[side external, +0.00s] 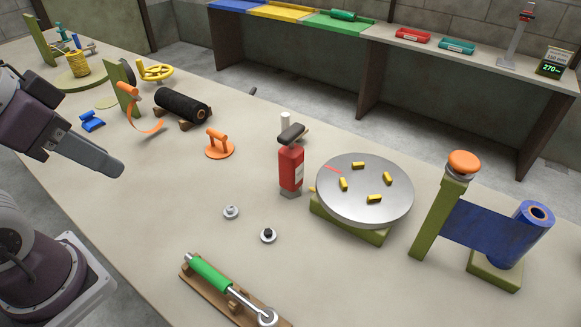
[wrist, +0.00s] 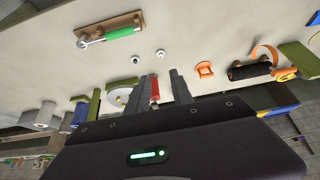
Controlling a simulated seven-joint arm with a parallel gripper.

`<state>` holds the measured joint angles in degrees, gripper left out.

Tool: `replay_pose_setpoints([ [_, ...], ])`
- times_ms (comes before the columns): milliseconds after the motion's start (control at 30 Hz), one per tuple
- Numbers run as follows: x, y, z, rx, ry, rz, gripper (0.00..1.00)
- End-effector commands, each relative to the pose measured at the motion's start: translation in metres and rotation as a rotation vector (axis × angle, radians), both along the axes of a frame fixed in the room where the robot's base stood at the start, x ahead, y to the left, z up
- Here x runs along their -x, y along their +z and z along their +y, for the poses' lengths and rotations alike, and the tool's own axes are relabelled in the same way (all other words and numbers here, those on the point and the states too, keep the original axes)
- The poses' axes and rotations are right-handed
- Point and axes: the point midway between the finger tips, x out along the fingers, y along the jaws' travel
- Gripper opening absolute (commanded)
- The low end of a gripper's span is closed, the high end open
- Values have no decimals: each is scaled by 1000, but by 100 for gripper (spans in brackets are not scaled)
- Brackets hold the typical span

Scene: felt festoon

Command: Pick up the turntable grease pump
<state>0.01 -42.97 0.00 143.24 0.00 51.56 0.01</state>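The red pump (side external: 291,165), with a dark grey lever head, stands upright on the bench beside the turntable (side external: 352,212); I take it for the turntable grease pump. In the wrist view the red body (wrist: 155,89) shows beyond and between my fingers, partly hidden by them. The turntable is a round grey disc with several yellow pieces on a green base. My gripper (wrist: 162,76) has its two fingers apart with nothing between them. In the side view my gripper is at the left, well away from the pump.
A green-handled tool (side external: 211,275) lies on a wooden board at the front. Two small round parts (side external: 231,212) sit between it and the pump. An orange handle (side external: 219,145) and a black roller (side external: 183,106) lie behind left. A blue-film stand (side external: 437,217) stands right.

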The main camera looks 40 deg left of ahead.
Motion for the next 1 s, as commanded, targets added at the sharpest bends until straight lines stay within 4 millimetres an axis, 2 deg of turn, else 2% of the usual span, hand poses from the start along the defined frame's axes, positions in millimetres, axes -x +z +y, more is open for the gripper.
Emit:
replay_pose_setpoints([
  [33, 0, 0, 0, 0, 0, 0, 39],
  [100, 0, 0, 0, 0, 0, 0, 48],
  [367, -1, 0, 0, 0, 0, -1, 48],
  [433, -14, -1, 0, -2, -6, -7, 48],
  [467, -26, -3, 0, -4, -10, -15, 48],
  [567, -88, -16, -3, -14, -37, -66, 48],
  [600, -117, -26, -6, -18, -52, -95, 48],
  [700, -183, -59, -15, -25, -92, -175, 48],
  [767, -215, -84, -23, -28, -118, -224, 48],
  [800, -232, -103, -29, -28, -137, -255, 48],
  [900, -263, -148, -43, -23, -181, -335, 48],
  [1000, -279, -184, -53, -14, -215, -414, 48],
])
